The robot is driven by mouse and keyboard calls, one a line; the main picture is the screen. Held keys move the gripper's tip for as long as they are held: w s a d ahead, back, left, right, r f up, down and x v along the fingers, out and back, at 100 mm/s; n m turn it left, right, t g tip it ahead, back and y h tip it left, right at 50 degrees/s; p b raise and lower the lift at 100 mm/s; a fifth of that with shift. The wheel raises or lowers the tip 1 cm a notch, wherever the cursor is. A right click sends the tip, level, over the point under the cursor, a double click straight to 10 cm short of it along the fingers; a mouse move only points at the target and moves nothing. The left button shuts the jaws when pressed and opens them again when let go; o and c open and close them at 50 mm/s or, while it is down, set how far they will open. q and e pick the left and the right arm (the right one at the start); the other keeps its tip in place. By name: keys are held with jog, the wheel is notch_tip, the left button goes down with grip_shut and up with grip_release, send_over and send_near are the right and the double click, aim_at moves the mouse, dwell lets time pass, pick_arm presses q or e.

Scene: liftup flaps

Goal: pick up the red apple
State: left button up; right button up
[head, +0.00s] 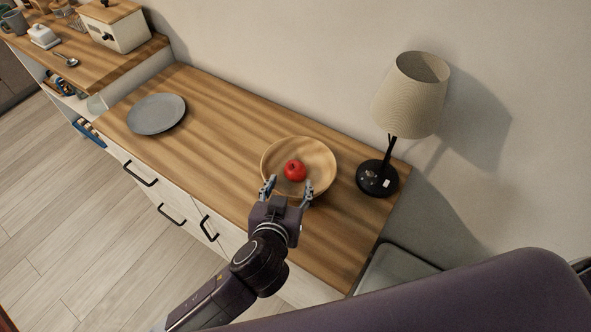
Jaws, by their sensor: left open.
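The red apple (294,170) sits in a round wooden bowl (318,153) on the wooden top of a cabinet. My left gripper (287,186) is open, with its two fingers spread at the near side of the bowl, one on each side of the apple's near side. The apple shows between and just beyond the fingertips; I cannot tell whether a finger touches the bowl. My right gripper does not show.
A lamp (412,95) stands on the cabinet top (222,110) to the right of the bowl, near the wall. A grey plate (157,113) lies at the left. A bread box (115,26) and a spoon (67,60) are on another counter at upper left. The middle of the cabinet top is clear.

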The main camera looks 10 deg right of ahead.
aim_at(294, 172)
pick_arm(q)
jog(key=x, duration=0.5)
jog(key=shift+w+f+p, duration=0.1)
jog(key=shift+w+p, duration=0.1)
jog(key=shift+p, duration=0.15)
jog(key=shift+p+x, duration=0.6)
jog(key=shift+x, duration=1.45)
jog(key=shift+w+d+f, duration=0.15)
jog(key=shift+w+f, duration=0.35)
jog(key=shift+f, duration=0.05)
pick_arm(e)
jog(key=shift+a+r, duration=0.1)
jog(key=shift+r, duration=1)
pick_arm(q)
jog(key=shift+c, duration=0.6)
jog(key=c, duration=0.8)
jog(key=shift+c, duration=0.4)
jog(key=shift+r, duration=0.1)
